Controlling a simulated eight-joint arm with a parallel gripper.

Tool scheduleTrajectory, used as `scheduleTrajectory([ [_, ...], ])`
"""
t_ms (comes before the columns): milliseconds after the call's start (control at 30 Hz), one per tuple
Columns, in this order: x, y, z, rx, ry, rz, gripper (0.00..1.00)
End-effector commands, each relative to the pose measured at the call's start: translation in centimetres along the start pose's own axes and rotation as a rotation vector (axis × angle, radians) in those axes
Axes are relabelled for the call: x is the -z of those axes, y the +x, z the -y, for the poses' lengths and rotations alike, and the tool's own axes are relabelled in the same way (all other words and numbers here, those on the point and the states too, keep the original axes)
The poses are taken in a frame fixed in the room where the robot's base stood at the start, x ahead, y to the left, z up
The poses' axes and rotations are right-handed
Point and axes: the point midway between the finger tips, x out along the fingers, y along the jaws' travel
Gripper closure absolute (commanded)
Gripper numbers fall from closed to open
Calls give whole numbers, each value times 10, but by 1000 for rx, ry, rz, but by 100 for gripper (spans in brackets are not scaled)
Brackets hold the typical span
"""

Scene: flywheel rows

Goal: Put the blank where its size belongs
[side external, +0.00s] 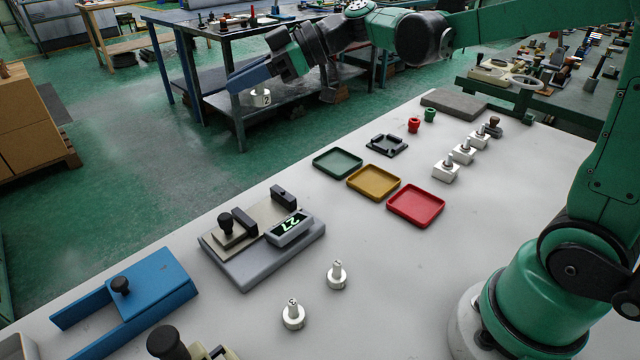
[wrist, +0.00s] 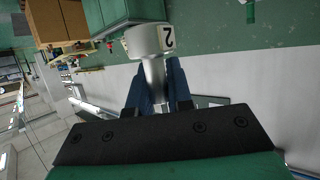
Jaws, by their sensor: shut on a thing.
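My gripper (side external: 248,80) is raised at the upper left in the side view, beyond the table's far edge. Its blue fingers are shut on a pale metal blank (side external: 261,98) marked "2", with a wide round head and a thinner stem. In the wrist view the fingers (wrist: 157,85) hold the blank (wrist: 147,42) by the stem, head outward. Two similar blanks (side external: 337,275) (side external: 293,315) stand upright on the table. Green (side external: 338,174), yellow (side external: 374,195) and red (side external: 416,217) trays lie in a row, looking empty. A grey gauge (side external: 246,270) has a lit display (side external: 289,227), seemingly "27".
A blue fixture (side external: 165,270) with a black knob stands at the table's left. White blocks with pins (side external: 446,171), a black holder (side external: 387,147), red and green knobs (side external: 414,125) and a grey slab (side external: 453,104) stand farther back.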

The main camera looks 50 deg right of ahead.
Motion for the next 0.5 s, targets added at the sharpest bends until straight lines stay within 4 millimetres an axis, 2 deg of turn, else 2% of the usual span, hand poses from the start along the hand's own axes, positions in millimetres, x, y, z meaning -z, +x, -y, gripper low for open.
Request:
scheduleTrajectory([
  [167,-19,8,-1,-1,1,0,100],
  [500,-92,39,-1,-1,1,1,100],
])
